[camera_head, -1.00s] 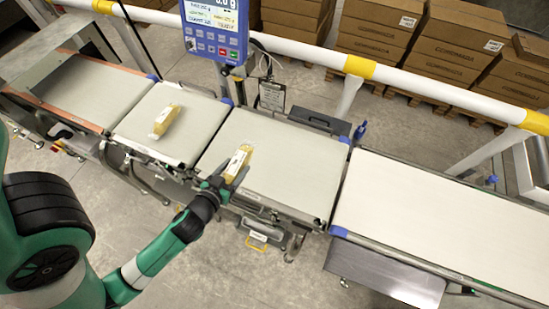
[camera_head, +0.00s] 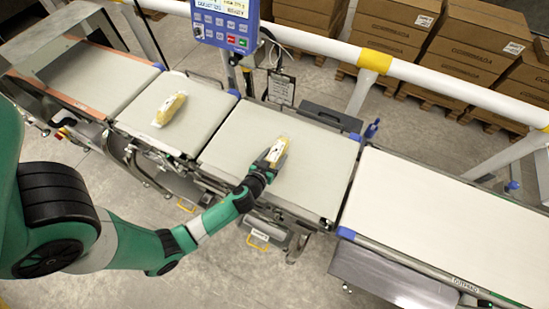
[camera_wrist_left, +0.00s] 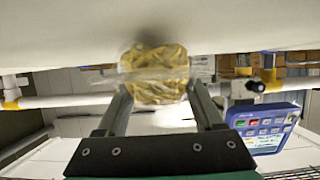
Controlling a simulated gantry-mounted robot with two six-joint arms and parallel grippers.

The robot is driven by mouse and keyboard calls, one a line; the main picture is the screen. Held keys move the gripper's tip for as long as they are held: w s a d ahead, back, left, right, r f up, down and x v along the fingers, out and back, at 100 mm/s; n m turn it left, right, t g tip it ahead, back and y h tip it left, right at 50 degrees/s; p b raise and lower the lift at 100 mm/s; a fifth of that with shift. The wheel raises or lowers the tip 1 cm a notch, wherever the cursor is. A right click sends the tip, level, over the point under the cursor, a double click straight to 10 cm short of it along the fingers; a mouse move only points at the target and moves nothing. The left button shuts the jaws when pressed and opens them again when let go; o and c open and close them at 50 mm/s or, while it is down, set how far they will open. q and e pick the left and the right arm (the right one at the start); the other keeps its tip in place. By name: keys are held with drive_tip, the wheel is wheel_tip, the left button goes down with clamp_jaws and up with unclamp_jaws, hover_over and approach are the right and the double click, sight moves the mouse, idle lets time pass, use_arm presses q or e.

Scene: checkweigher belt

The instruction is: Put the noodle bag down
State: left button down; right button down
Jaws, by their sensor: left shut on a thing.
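The noodle bag (camera_head: 278,150) is a small yellow pack with a white label, over the middle belt section (camera_head: 318,178) in the head view. My left gripper (camera_head: 268,164) is shut on its near end. In the left wrist view the bag (camera_wrist_left: 160,72) sits between the two fingers of the gripper (camera_wrist_left: 160,92), with clear wrapper at its sides. It is close to the pale belt surface; I cannot tell whether it touches. A second, similar yellow bag (camera_head: 170,109) lies on the belt section to the left. My right gripper is not in view.
A blue control panel (camera_head: 224,22) stands behind the belt. A white rail with yellow bands (camera_head: 374,61) runs along the back. Stacked brown cartons (camera_head: 455,45) stand beyond it. A long white belt (camera_head: 450,210) lies to the right, clear.

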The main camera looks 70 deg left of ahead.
use_arm(q)
drive_tip(key=shift+f, duration=0.1)
drive_tip(key=shift+f, duration=0.15)
unclamp_jaws()
drive_tip(key=shift+r, duration=0.2)
drive_tip(key=v, duration=1.2)
drive_tip(key=shift+s, duration=0.1)
drive_tip(key=shift+f, duration=0.1)
